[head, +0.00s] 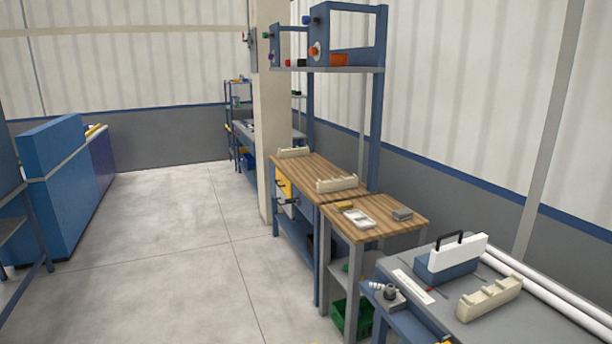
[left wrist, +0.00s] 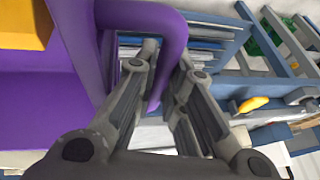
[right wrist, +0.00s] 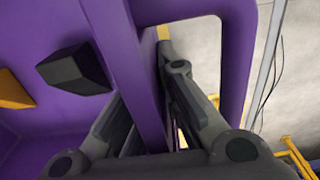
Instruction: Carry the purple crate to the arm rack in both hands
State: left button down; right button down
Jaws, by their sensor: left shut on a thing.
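The purple crate (left wrist: 35,105) fills the left side of the left wrist view and also shows in the right wrist view (right wrist: 55,120). My left gripper (left wrist: 165,85) is shut on its handle bar. An orange-yellow thing (left wrist: 25,25) and a dark block (right wrist: 75,70) show inside the crate. The head view shows neither the crate nor my grippers. I cannot tell which piece of furniture there is the arm rack.
A grey-topped bench (head: 475,325) with a blue-and-white toolbox (head: 450,260) stands at right front. Blue cabinets (head: 65,190) stand at left. The concrete floor (head: 165,255) between is clear.

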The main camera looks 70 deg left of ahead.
aim_at(309, 171)
jog(key=k+u, duration=0.2)
jog(key=k, duration=0.35)
jog(key=u, duration=2)
jog(key=i+u, duration=0.1)
jog(key=u, duration=0.3)
jog(key=i+u, duration=0.15)
jog(key=u, duration=0.25)
jog(key=i+l, duration=0.3)
jog(key=i, duration=0.15)
jog(key=i+l, duration=0.3)
jog(key=i, duration=0.15)
jog(key=i+l, duration=0.1)
jog(key=i, duration=0.35)
jog(key=i+l, duration=0.15)
jog(key=i, duration=2.1)
